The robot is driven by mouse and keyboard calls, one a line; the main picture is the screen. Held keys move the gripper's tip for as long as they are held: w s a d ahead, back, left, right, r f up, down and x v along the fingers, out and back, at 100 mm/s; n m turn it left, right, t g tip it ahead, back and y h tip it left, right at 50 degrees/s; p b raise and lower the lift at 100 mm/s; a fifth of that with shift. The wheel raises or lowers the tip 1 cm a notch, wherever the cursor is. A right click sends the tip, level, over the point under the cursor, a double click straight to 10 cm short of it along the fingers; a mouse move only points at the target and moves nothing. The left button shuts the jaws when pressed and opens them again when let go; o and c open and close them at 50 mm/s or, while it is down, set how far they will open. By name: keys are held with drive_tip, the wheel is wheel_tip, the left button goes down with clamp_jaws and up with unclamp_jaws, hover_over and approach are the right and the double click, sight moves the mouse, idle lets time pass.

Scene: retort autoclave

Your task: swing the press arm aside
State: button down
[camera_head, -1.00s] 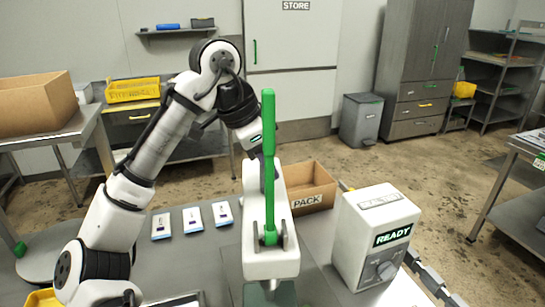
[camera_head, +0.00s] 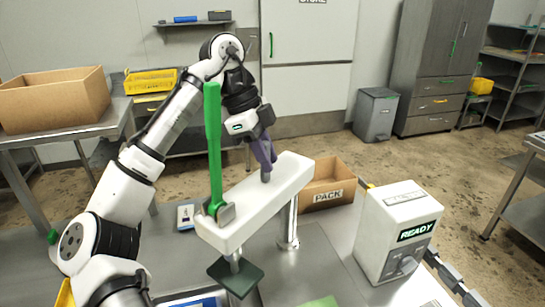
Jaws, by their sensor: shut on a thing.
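The press arm (camera_head: 262,203) is a white beam on a grey post (camera_head: 289,226). It lies diagonally, with its near end to the left. A tall green lever (camera_head: 214,140) stands upright on that end, and a dark square press plate (camera_head: 236,277) hangs below it. My gripper (camera_head: 264,164) has purple fingers and is shut on a short grey peg (camera_head: 265,177) on top of the beam. The fingertips partly hide the peg.
A white box reading READY (camera_head: 397,232) stands right of the press, and a carton marked PACK (camera_head: 329,187) behind it. A green pad (camera_head: 318,302) shows at the bottom edge.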

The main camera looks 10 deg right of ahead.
drive_tip(key=shift+w+a, duration=0.3)
drive_tip(key=shift+a, duration=0.1)
idle(0.3)
drive_tip(key=c, duration=1.3)
unclamp_jaws()
drive_tip(key=shift+a, duration=0.15)
drive_tip(key=v, duration=1.3)
drive_tip(key=shift+r, duration=0.45)
